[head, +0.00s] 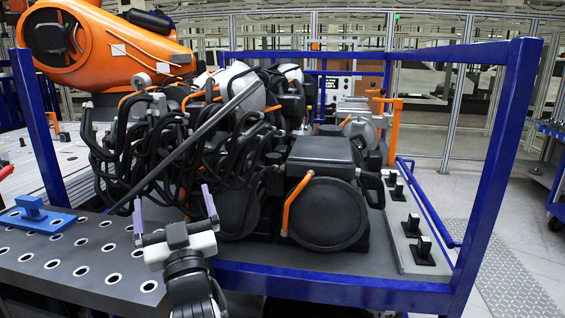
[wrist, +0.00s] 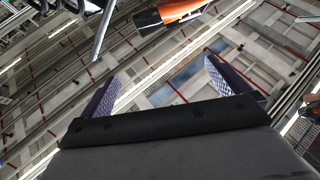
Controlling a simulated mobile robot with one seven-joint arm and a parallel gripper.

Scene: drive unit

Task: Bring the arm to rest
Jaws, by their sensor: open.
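My gripper (head: 174,212) stands upright at the lower middle of the head view. Its two purple fingers are spread wide and hold nothing between them. It is in front of the drive unit (head: 320,210), a dark assembly with black cables and an orange handle on a blue-framed cart. I cannot tell the exact gap between the fingers and the cables. In the wrist view my gripper (wrist: 160,88) points up toward the ceiling. Its fingers are apart, with only roof beams seen between them.
A perforated dark table (head: 95,262) with a blue block (head: 38,217) lies at lower left. The cart's blue frame (head: 490,170) rises at right, with its rail (head: 340,288) along the front. A large orange robot arm (head: 100,42) stands behind. The floor (head: 505,215) at right is clear.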

